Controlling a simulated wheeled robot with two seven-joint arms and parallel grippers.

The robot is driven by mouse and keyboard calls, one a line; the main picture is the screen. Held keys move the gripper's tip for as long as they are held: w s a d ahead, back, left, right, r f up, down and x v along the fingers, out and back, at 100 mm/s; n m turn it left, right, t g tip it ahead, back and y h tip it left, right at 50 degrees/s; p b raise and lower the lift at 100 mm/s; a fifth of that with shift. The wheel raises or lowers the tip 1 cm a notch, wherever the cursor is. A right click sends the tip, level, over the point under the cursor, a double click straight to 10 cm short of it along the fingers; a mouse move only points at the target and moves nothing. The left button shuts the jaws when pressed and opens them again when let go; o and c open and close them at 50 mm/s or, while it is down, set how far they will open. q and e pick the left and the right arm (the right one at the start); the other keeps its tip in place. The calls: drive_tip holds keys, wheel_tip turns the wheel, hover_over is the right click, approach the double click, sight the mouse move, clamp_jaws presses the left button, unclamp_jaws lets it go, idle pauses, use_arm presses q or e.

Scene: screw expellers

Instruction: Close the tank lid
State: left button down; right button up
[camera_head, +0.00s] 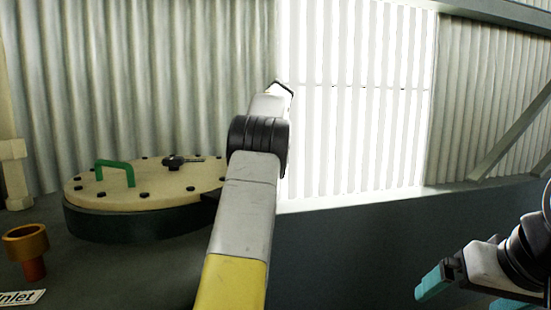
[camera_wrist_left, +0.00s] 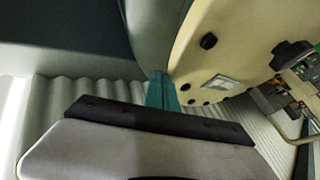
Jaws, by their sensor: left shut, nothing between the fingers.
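The round cream tank lid (camera_head: 150,186) with dark bolts, a green handle (camera_head: 116,170) and a black knob (camera_head: 183,160) shows at the left of the head view. It looks flat on a dark round base (camera_head: 125,224); I cannot tell whether it is fully seated. My left arm rises up the middle of the head view, in front of the lid's right edge; its fingers are hidden there. In the left wrist view, the teal fingers of my left gripper (camera_wrist_left: 162,92) are shut and empty, beside the cream lid surface (camera_wrist_left: 210,70). My right gripper (camera_head: 470,294) is open at the lower right, away from the lid.
An orange-brown funnel-shaped inlet (camera_head: 26,250) stands at the lower left, near a white label (camera_head: 20,297). A corrugated wall (camera_head: 130,80) with a bright panel (camera_head: 355,100) is behind. A diagonal beam (camera_head: 515,130) is at the right. Space between my arms looks clear.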

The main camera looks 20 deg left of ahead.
sight(222, 159)
use_arm(q)
drive_tip(key=shift+s+a+n+g, duration=0.2)
drive_tip(key=shift+s+a+n, duration=0.25)
drive_tip(key=shift+a, duration=0.35)
drive_tip(key=shift+s+a+n+g, duration=0.25)
drive_tip(key=shift+s+a, duration=0.25)
drive_tip(key=shift+a, duration=0.3)
drive_tip(key=shift+s, duration=0.1)
